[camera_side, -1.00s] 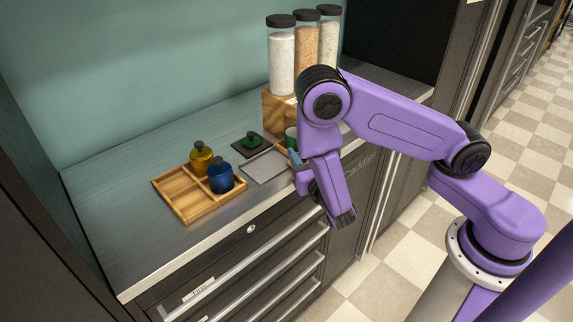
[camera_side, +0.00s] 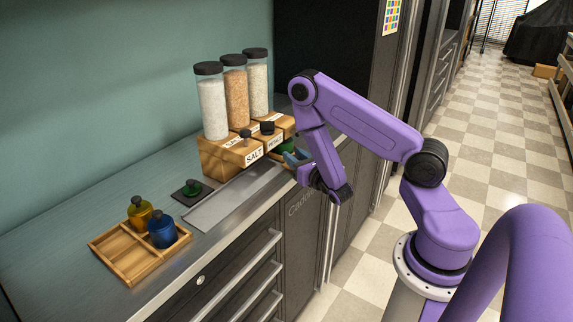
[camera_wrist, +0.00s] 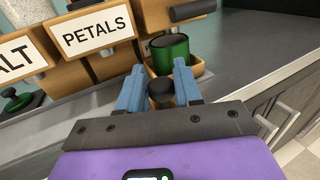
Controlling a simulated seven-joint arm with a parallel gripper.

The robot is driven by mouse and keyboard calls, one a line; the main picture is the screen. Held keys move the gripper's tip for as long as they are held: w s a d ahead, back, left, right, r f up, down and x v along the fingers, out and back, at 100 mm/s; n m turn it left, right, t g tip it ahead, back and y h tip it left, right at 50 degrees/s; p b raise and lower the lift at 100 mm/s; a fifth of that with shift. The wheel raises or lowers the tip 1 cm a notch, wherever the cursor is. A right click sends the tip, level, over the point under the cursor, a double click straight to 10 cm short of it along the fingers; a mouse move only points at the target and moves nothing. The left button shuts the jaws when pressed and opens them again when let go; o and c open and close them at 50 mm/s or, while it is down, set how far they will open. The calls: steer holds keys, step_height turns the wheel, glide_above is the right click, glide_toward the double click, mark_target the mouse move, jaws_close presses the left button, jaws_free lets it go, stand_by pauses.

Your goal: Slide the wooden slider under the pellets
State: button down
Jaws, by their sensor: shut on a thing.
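The wooden slider (camera_wrist: 200,68) is a small tray at the far end of the dispenser, with a green cup (camera_wrist: 170,58) in it. My gripper (camera_wrist: 159,80) has its blue fingers shut on the slider's black knob (camera_wrist: 160,93). In the side view my gripper (camera_side: 292,159) is at the dispenser's far front edge, beside the green cup (camera_side: 286,145). The pellets' label is not readable. Three clear jars stand on the wooden dispenser: a white one (camera_side: 212,108), an orange-tan one (camera_side: 237,98) and a pale one (camera_side: 258,90).
The salt label (camera_side: 254,155) and petals label (camera_wrist: 97,31) face the front. A grey metal strip (camera_side: 225,202) runs before the dispenser. A green lid (camera_side: 192,187) lies on a dark pad.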

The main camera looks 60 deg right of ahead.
steer(key=shift+d, duration=0.65)
steer(key=c, duration=0.9)
jaws_free()
steer(key=a, duration=3)
steer(key=shift+a, duration=0.25)
steer(key=v, duration=2)
